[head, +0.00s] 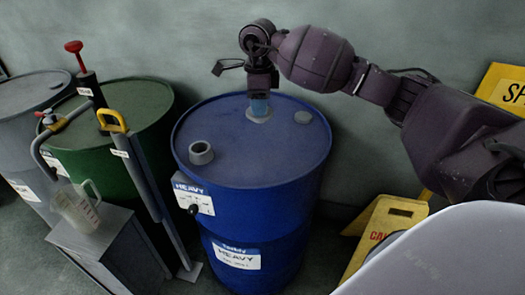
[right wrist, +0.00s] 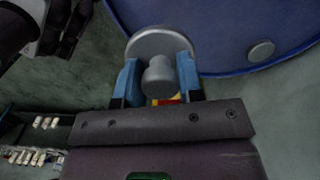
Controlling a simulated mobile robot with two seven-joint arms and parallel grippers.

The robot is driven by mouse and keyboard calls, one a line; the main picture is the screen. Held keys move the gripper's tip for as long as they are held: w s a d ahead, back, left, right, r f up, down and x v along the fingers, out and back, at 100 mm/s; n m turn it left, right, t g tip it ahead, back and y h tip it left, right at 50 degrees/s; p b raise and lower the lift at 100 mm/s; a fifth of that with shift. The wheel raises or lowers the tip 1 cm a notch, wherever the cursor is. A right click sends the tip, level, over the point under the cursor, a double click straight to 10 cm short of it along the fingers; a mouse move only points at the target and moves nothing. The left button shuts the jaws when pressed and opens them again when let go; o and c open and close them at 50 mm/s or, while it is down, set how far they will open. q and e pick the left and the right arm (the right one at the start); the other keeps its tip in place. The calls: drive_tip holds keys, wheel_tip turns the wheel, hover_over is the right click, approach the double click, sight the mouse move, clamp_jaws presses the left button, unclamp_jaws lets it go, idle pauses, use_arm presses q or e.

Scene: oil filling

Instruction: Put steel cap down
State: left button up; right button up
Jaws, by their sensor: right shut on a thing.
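The steel cap (head: 259,117) is a pale grey disc with a knob and shows small in the head view at the far part of the blue drum's top (head: 235,165). It shows large in the right wrist view (right wrist: 160,42), near the drum's rim. My right gripper (head: 260,105) points down from above, its blue fingers shut on the cap's knob (right wrist: 159,78). I cannot tell if the cap touches the drum. The blue drum carries "HEAVY" labels. An open grey collar (head: 201,153) stands on its top at the left. My left gripper is not in view.
A green drum (head: 135,110), a hand pump (head: 75,62) and a clear jug (head: 80,207) on a grey box stand left. Yellow caution signs (head: 385,225) stand right.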

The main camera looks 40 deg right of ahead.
wheel_tip(320, 180, down, 16)
idle(0.6)
drive_tip(key=shift+b, duration=0.3)
drive_tip(key=shift+f, duration=0.2)
drive_tip(key=o, duration=1)
drive_tip(key=shift+c, duration=0.2)
